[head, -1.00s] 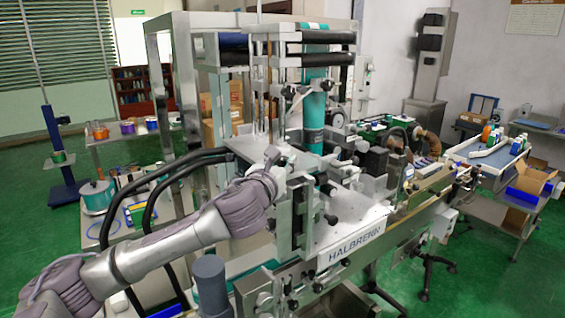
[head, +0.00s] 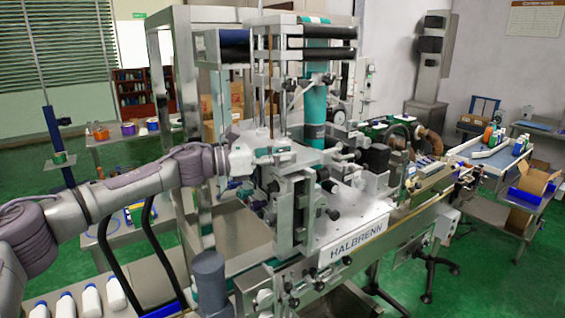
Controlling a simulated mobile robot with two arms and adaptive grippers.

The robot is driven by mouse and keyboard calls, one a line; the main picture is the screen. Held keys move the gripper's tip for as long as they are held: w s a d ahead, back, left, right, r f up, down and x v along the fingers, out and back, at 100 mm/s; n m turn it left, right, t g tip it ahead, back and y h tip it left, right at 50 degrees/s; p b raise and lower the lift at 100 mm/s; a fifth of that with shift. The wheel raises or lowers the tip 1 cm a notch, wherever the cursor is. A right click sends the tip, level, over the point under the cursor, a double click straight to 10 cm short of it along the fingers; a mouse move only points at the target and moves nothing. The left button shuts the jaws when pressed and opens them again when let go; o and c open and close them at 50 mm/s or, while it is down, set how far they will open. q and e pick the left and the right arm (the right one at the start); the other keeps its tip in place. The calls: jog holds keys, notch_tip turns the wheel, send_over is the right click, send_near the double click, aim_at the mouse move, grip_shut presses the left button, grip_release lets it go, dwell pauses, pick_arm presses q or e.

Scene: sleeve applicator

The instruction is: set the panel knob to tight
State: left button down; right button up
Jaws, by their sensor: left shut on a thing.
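The steel sleeve machine marked HALBRENN (head: 357,238) stands in the middle of the head view. My left arm comes in from the left, nearly level, and its gripper (head: 272,155) is at the machine's front left, beside the upright frame. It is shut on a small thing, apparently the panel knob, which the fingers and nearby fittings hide. I cannot read the knob's setting or any mark for tight. My right gripper is not in view.
A teal roll (head: 315,112) stands upright behind my left gripper. Black clamp levers and rods crowd the machine around it. A grey cylinder (head: 209,280) stands below the arm. White bottles (head: 91,300) stand at the lower left. A conveyor (head: 435,212) runs off to the right.

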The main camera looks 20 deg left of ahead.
pick_arm(q)
jog(key=shift+w+f+m+g+h+b, duration=0.15)
jog(key=shift+m+g+h+b, duration=0.55)
jog(key=shift+g, duration=0.5)
jog(key=shift+m+g+h+b, duration=0.6)
jog(key=shift+m+g, duration=0.8)
jog(key=shift+g, duration=0.4)
jog(key=shift+r+g, duration=0.2)
jog(key=shift+g, duration=0.1)
jog(key=c, duration=0.8)
grip_release()
jog(key=shift+d, duration=0.1)
jog(key=shift+a, duration=0.3)
jog(key=a, duration=0.3)
jog(key=s+a, duration=0.1)
jog(key=a, duration=0.3)
jog(key=s+a, duration=0.1)
jog(key=a, duration=0.3)
jog(key=shift+s+a, duration=0.1)
jog(key=shift+s, duration=0.15)
